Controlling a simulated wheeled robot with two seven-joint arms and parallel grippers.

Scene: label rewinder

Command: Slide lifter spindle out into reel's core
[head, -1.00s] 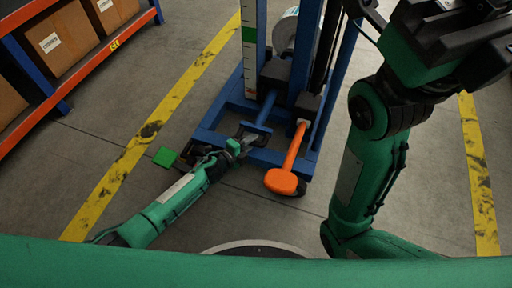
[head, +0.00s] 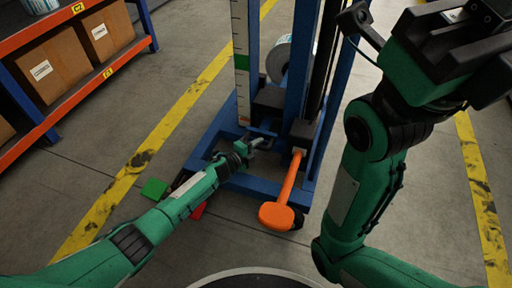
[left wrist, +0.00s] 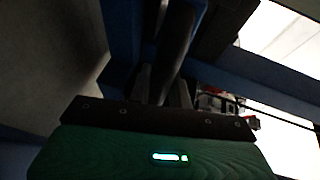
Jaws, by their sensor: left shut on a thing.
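The blue lifter (head: 245,186) stands ahead, its mast rising out of the top of the head view. A pale reel (head: 278,62) shows partly behind the mast; its core is hidden. I cannot make out the spindle's end or whether it is in the core. My left gripper (head: 262,143) is low at the lifter's near side, shut on a bar handle in front of a dark block (head: 269,98). In the left wrist view a dark round bar (left wrist: 178,45) runs away from between the fingers. My right gripper (head: 468,35) is raised at the upper right, empty-looking, its fingertips unclear.
An orange-headed lever (head: 277,215) sticks out of the lifter just right of my left gripper. A green block (head: 155,188) and a red piece (head: 199,210) lie on the floor near my left arm. A shelf with boxes (head: 45,70) stands at the left.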

